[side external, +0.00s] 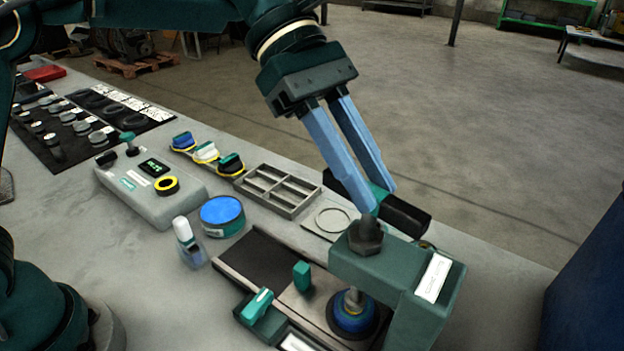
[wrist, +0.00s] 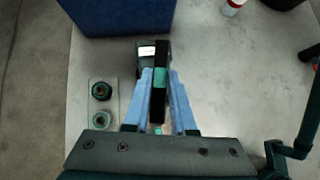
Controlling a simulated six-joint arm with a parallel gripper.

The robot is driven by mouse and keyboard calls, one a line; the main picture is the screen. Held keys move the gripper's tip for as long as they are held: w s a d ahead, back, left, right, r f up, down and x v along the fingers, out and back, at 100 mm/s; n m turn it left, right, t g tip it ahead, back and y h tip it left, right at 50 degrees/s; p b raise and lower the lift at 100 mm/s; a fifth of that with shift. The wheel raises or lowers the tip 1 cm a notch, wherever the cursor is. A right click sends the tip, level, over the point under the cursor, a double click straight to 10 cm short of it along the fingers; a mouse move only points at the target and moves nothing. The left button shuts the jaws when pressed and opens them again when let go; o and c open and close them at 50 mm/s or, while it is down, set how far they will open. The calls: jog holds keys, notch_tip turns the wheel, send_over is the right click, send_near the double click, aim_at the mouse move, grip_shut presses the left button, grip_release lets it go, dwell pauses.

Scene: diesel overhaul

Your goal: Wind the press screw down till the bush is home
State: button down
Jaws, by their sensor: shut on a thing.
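The green press (side external: 405,275) stands at the lower right of the side view, with a white label on its end. Its dark screw head (side external: 365,237) rises from the top. Below the arm of the press, a silver ram (side external: 353,298) meets a blue ringed part, seemingly the bush (side external: 352,318); I cannot tell how deep it sits. My gripper (side external: 376,198) is shut on the black bar handle (side external: 405,214) with a teal middle, above the screw. In the wrist view my gripper (wrist: 160,78) has the bar (wrist: 159,98) between its blue fingers.
A divided grey tray (side external: 278,190), a blue-topped tin (side external: 222,213) and a grey control box (side external: 150,190) stand left of the press. A teal clamp lever (side external: 257,305) is at its front left. A large blue bin (side external: 590,290) stands beyond the bench edge.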

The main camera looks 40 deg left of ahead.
jog(key=shift+w+d+r+m+g, duration=0.1)
jog(key=shift+r+m+g, duration=0.1)
jog(key=shift+m+g, duration=0.75)
jog(key=shift+m+y, duration=0.3)
jog(key=shift+m, duration=0.25)
jog(key=c, duration=0.7)
grip_release()
jog(key=shift+c, duration=0.2)
